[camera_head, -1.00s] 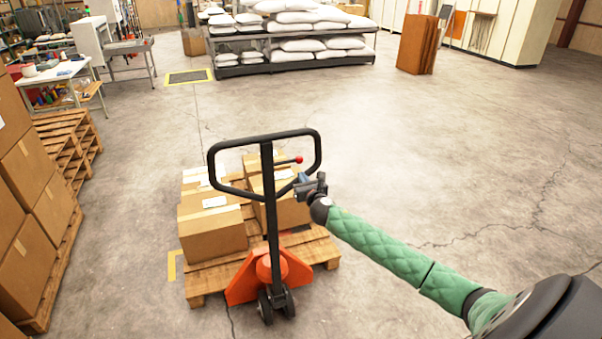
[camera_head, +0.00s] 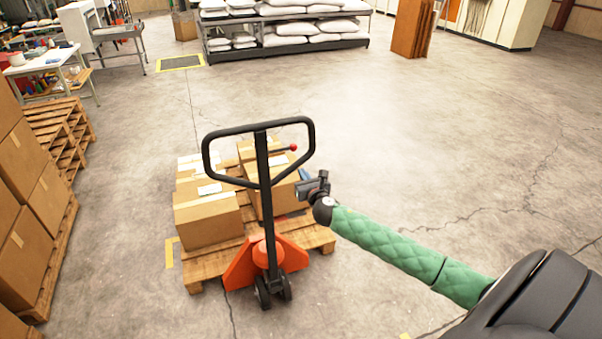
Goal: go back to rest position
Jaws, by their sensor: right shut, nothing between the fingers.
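My right gripper (camera_head: 304,188) is at the end of my green-sleeved right arm, which comes in from the lower right. It is shut and empty. In the picture it overlaps the right side of the boxes, just right of the pallet jack's handle; I see no contact with the handle. The orange pallet jack (camera_head: 267,260) stands upright, its black loop handle (camera_head: 206,160) in front of the boxes. My left gripper is not in view.
Cardboard boxes (camera_head: 210,222) sit on a wooden pallet (camera_head: 205,268) by the jack. More stacked boxes (camera_head: 22,262) line the left edge beside empty pallets (camera_head: 60,125). A rack of white sacks (camera_head: 300,40) stands at the back. The floor to the right is clear.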

